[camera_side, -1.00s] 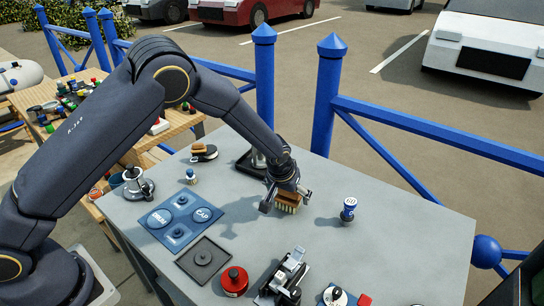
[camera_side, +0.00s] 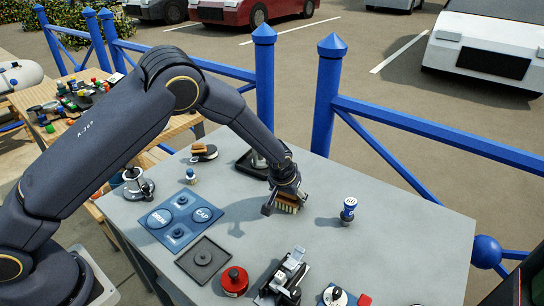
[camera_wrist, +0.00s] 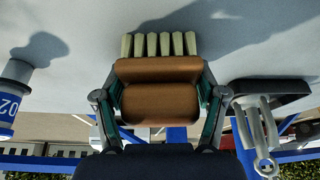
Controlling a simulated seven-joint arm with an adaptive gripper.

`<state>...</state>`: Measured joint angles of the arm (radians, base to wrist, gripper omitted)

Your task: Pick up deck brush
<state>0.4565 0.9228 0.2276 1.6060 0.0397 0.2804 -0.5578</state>
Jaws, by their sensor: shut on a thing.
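The deck brush (camera_side: 287,203) has a brown wooden body and pale bristles. In the side view it is at the middle of the grey table, bristles down, partly hidden by my gripper (camera_side: 284,204). In the wrist view the brush (camera_wrist: 160,88) fills the middle, its bristles pointing up in the picture. The two fingers of my gripper (camera_wrist: 160,105) press on its left and right sides. My gripper is shut on the brush. I cannot tell whether the bristles touch the table.
A blue-and-white cylinder (camera_side: 348,209) stands right of the brush. A dark tray with a metal fitting (camera_side: 256,162) is behind it. A blue panel (camera_side: 180,221), a red round can (camera_side: 234,280) and a black-and-silver device (camera_side: 284,280) lie nearer. The table (camera_side: 410,240) is clear at right.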

